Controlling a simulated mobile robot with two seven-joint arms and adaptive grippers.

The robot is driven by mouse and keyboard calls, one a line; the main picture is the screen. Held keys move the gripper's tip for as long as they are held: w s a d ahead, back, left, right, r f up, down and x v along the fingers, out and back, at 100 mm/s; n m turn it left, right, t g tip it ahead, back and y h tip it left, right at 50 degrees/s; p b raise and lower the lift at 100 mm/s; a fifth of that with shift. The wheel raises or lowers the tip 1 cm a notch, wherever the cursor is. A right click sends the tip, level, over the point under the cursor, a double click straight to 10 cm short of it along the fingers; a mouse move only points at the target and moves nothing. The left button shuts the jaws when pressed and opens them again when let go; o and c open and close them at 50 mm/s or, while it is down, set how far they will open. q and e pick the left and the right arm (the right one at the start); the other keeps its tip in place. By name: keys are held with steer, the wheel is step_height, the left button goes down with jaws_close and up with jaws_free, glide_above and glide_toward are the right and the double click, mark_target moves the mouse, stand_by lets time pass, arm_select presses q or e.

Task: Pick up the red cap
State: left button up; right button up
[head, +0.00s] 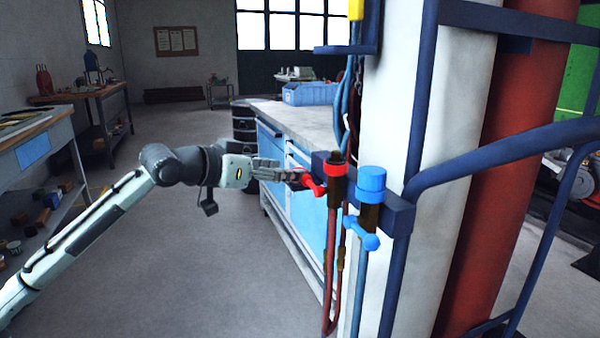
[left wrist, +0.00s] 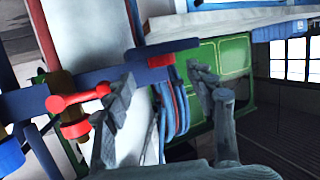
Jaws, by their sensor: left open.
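My left gripper (head: 280,173) is open and reaches right, to the left end of a blue bracket (head: 398,208). In the left wrist view its two fingers (left wrist: 163,88) stand apart, with a small red piece (left wrist: 161,60) seen between them at the bracket's end. This piece looks like the red cap; in the head view a bit of red (head: 298,170) shows by the fingertips, partly hidden. I cannot tell whether the fingers touch it. A valve with a red collar (head: 337,169) and red lever (head: 313,186) is close on the right. My right gripper is not in view.
A blue-capped valve (head: 371,181) is beside the red one, with hoses (head: 333,270) hanging below. A white column (head: 437,130) and blue rail (head: 500,155) stand to the right. A workbench (head: 300,112) is behind the gripper. The floor at left is clear.

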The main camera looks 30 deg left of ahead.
arm_select(q)
steer(key=x, duration=0.4)
steer(key=shift+w+a, duration=0.1)
steer(key=shift+a, duration=0.05)
steer(key=c, duration=0.9)
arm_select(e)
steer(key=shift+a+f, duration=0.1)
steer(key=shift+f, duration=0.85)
